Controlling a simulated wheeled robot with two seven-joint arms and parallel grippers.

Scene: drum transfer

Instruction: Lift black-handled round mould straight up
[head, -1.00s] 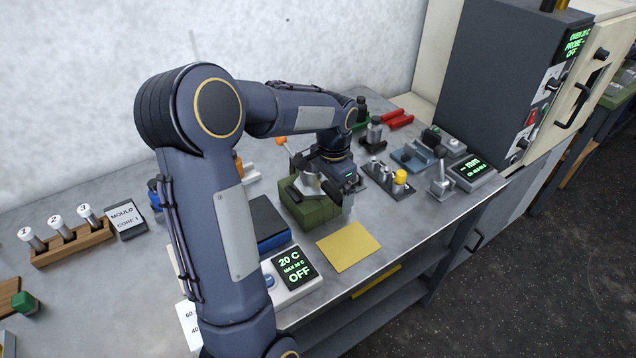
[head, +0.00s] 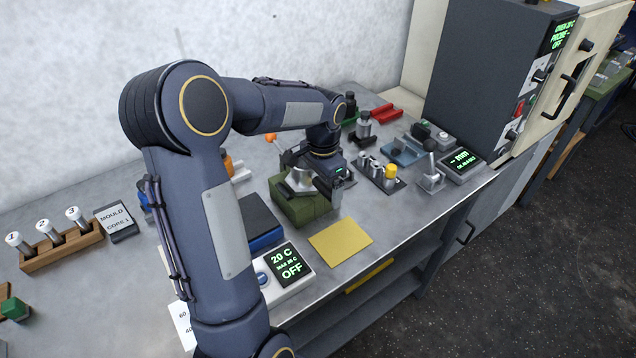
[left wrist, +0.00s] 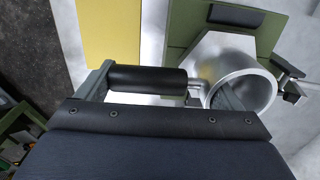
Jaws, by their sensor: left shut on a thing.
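The round mould is a silvery metal cup with a black handle. In the head view the mould (head: 301,181) is at the green block (head: 298,208), partly hidden by my gripper. I cannot tell whether there is a gap between mould and block. My right gripper is not in view.
A yellow sheet (head: 341,244) lies in front of the block. A heater (head: 284,272) reading 20 C and OFF stands at the front left. The grey oven (head: 485,75) stands at the back right.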

